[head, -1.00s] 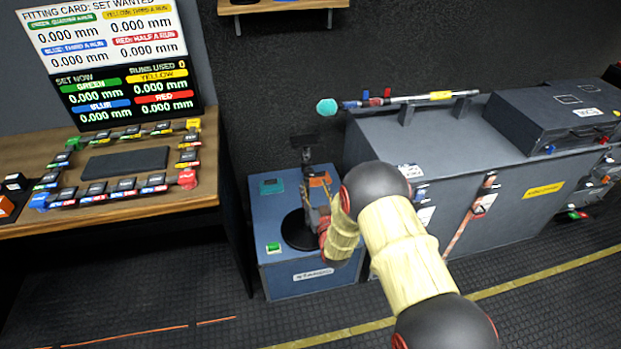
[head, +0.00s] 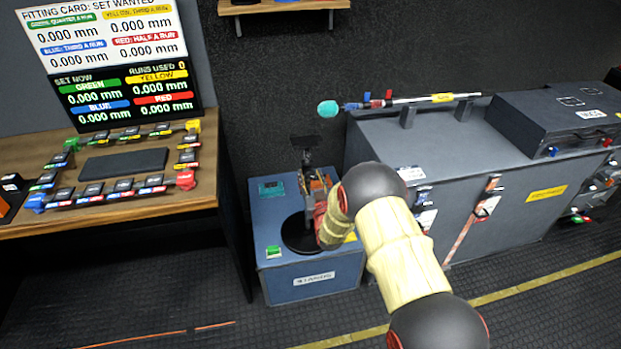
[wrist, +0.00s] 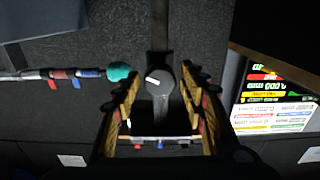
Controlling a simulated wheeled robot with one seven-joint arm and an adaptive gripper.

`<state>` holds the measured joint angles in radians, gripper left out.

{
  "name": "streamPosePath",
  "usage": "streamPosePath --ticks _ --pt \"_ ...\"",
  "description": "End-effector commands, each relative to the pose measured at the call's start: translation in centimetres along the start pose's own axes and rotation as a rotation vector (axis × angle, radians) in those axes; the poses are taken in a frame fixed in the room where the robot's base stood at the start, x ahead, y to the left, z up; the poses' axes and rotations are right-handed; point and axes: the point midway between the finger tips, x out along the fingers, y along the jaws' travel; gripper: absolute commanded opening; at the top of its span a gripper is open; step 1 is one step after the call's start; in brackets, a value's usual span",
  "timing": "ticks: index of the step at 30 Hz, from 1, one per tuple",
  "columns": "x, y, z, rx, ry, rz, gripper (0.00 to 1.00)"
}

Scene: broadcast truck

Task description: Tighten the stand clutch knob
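The stand (head: 306,158) is a dark upright post on a round black base (head: 297,236), which sits on a blue box (head: 275,205). In the wrist view the clutch knob (wrist: 160,84) is a round dark grey knob with a white mark, in front of the dark post (wrist: 159,30). My gripper (wrist: 159,72) is open, with one finger on each side of the knob and a visible gap at both sides. In the head view my gripper (head: 316,188) is beside the stand post, and the knob is hidden there.
A green button (head: 273,251) sits on the box's front left. A large grey case (head: 465,185) with a teal-tipped rod (head: 425,98) on top stands close at the right. A wooden desk (head: 150,201) with a screen (head: 120,70) is at the left.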

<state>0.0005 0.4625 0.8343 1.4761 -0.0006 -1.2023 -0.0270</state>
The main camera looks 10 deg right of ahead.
Motion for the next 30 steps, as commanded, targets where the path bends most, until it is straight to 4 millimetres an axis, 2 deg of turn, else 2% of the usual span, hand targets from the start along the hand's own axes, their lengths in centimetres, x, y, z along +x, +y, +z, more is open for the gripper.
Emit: streamPosePath --ticks 18,30 --pt "-0.02 -0.01 0.02 0.000 0.000 0.000 0.06" --pt "-0.01 -0.02 0.09 0.082 0.000 0.000 0.05"
